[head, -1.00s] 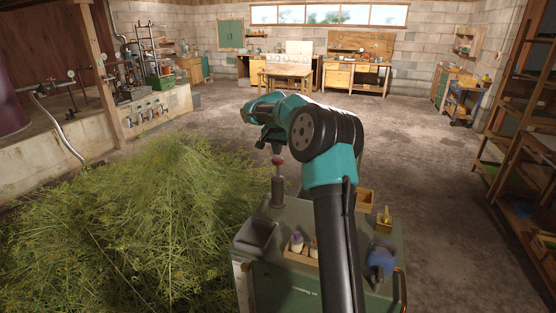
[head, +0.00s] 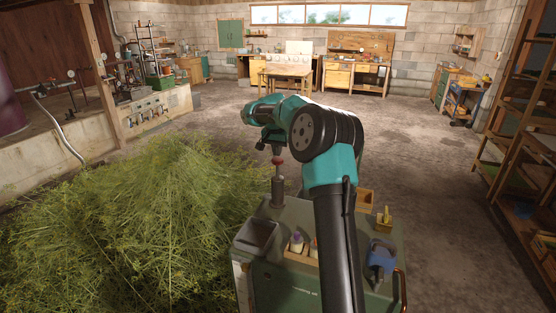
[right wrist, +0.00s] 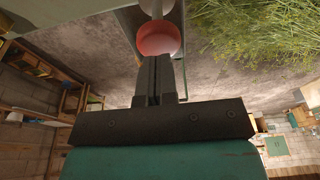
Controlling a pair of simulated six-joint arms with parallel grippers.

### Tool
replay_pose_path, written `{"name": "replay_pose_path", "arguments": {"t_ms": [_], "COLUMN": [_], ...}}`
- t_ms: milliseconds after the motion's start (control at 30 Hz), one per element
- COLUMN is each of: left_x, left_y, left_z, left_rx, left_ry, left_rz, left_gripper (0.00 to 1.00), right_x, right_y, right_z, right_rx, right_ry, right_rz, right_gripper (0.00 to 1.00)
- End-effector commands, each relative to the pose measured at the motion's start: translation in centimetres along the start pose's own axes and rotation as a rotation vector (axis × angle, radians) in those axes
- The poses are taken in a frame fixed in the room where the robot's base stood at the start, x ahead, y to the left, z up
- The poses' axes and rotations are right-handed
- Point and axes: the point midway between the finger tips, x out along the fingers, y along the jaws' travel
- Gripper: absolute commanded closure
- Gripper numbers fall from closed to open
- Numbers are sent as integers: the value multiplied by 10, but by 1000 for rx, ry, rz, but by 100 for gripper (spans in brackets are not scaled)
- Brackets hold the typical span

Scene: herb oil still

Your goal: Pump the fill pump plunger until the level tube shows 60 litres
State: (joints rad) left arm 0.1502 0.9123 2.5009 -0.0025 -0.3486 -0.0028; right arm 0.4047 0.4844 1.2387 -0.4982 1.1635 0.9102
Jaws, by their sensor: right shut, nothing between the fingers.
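The fill pump appears as a grey upright cylinder (head: 278,192) at the back left of the green cart. A red ball knob (head: 277,161) tops its plunger, above the cylinder. My right gripper (head: 276,151) is shut and empty, pointing down right over the knob. In the right wrist view the closed fingertips (right wrist: 156,60) reach the edge of the red knob (right wrist: 158,38) and look to be touching it. The pale rod shows beyond the knob. I cannot make out a level tube or its reading. My left gripper is not in view.
The green cart top (head: 330,215) carries a grey basin (head: 258,236), a wooden tray with small bottles (head: 298,244), a blue tool (head: 381,259) and small wooden boxes (head: 384,222). A large herb heap (head: 140,220) lies left of the cart. Open floor (head: 440,180) lies to the right.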

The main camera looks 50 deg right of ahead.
Motion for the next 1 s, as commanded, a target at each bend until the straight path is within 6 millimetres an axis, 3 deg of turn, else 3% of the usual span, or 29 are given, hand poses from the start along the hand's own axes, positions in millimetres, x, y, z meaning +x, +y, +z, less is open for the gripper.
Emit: {"name": "replay_pose_path", "arguments": {"t_ms": [733,1000], "left_x": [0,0], "left_y": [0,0], "left_z": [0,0], "left_rx": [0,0], "left_ry": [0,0], "left_rz": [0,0], "left_gripper": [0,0], "right_x": [20,38], "right_y": [0,0], "right_z": [4,8], "right_rx": [-1,-1], "right_ry": [-1,-3], "right_rz": [1,2], "right_gripper": [100,100]}}
